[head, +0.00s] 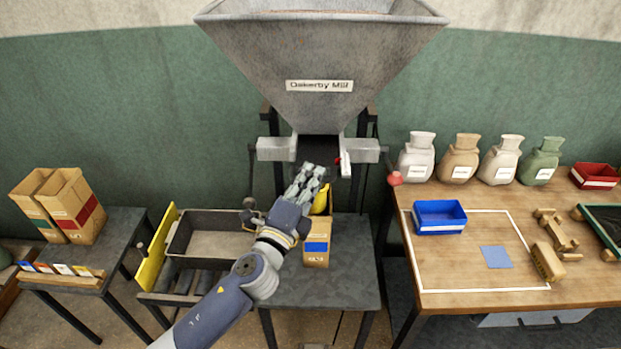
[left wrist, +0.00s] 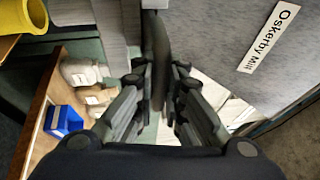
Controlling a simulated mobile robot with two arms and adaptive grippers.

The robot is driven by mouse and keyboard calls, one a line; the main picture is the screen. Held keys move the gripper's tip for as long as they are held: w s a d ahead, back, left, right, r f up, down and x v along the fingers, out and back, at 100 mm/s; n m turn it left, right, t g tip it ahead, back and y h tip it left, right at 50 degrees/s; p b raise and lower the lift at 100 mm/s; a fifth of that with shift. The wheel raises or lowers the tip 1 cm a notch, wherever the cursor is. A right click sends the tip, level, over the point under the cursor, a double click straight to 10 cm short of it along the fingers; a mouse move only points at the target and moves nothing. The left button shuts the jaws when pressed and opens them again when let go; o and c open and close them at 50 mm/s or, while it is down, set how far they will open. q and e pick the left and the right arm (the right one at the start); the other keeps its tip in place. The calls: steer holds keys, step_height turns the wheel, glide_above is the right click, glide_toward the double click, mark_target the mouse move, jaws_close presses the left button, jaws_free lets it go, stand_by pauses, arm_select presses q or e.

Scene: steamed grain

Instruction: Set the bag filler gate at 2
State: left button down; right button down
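The bag filler is a grey hopper (head: 320,50) labelled "Oakerby Mill", with a dark spout (head: 320,148) below. A small white plate with a red mark (head: 344,164) is at the spout's right side; I cannot read its numbers. A red knob (head: 394,178) sits further right by the frame. My left gripper (head: 308,180) is just below and in front of the spout, apart from the red knob. In the left wrist view its fingers (left wrist: 159,72) are spread, with a dark upright bar (left wrist: 158,45) between or behind them; contact is unclear. My right gripper is out of view.
A brown bag with a blue label (head: 316,247) stands on the stand below the spout, a yellow thing (head: 322,200) behind it. Left are a grey tray (head: 205,235) and bags (head: 75,200). Right, a wooden table (head: 470,258) holds a blue bin (head: 440,217) and several sacks (head: 417,155).

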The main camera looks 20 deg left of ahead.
arm_select(q)
steer(key=shift+s+d, duration=0.15)
steer(key=shift+s, duration=0.45)
steer(key=shift+s+d, duration=0.15)
steer(key=shift+s, duration=0.4)
steer(key=c, duration=1.7)
jaws_free()
steer(key=shift+w+f, duration=0.1)
steer(key=shift+w, duration=0.1)
steer(key=shift+o, duration=0.2)
steer(key=v, duration=1.2)
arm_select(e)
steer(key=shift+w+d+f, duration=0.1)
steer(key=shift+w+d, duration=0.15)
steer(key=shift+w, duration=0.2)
